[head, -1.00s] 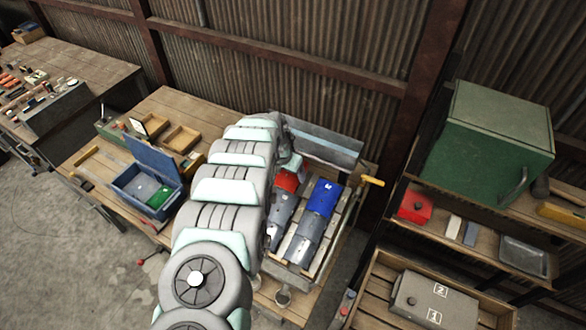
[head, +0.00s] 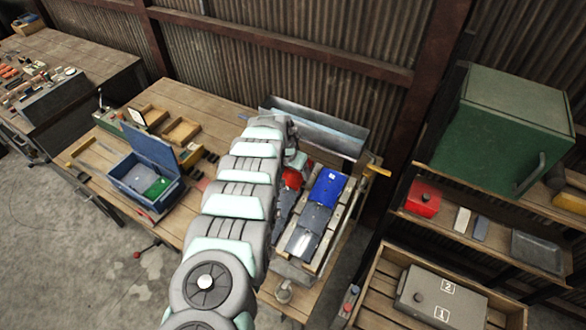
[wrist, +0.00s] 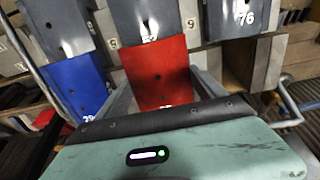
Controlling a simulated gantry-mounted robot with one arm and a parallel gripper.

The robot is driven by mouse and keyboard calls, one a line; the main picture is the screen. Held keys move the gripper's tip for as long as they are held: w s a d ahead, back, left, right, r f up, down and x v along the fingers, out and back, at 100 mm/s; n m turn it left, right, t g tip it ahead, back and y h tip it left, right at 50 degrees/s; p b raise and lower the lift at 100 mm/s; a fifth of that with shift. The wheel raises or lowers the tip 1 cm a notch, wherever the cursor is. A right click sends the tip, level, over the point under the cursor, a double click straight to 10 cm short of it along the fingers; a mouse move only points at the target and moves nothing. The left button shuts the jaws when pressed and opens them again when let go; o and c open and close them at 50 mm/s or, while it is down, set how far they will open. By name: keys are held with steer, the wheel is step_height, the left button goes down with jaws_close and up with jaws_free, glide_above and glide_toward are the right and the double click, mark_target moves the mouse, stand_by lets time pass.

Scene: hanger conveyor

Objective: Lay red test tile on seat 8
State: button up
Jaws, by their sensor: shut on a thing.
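The red tile (wrist: 157,75) is between the fingers of my gripper (wrist: 165,88) in the wrist view, and the gripper is shut on it. Its lower end, with a white mark, is partly cut off by the gripper body. A grey tile (wrist: 146,18) lies directly beyond it, touching or overlapping; I cannot tell which. The red tile also shows in the head view (head: 291,178), at the upper end of the left row, partly behind my arm. I cannot read which seat is number 8.
A blue tile (head: 327,187) lies in the row to the right, above grey tiles (head: 303,242). A grey tile marked 76 (wrist: 238,18) is at the wrist view's upper right. A blue box (head: 146,180) stands open left of my arm. A shelf with a green cabinet (head: 515,125) stands right.

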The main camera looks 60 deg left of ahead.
mark_target(289, 177)
steer(key=o, duration=1.6)
steer(key=shift+c, duration=0.2)
steer(key=shift+r, duration=0.1)
steer(key=shift+b+v, duration=0.35)
steer(key=shift+v, duration=0.8)
steer(key=p+v, duration=0.3)
steer(key=v, duration=0.5)
steer(key=shift+r+p, duration=0.25)
steer(key=shift+p, duration=0.05)
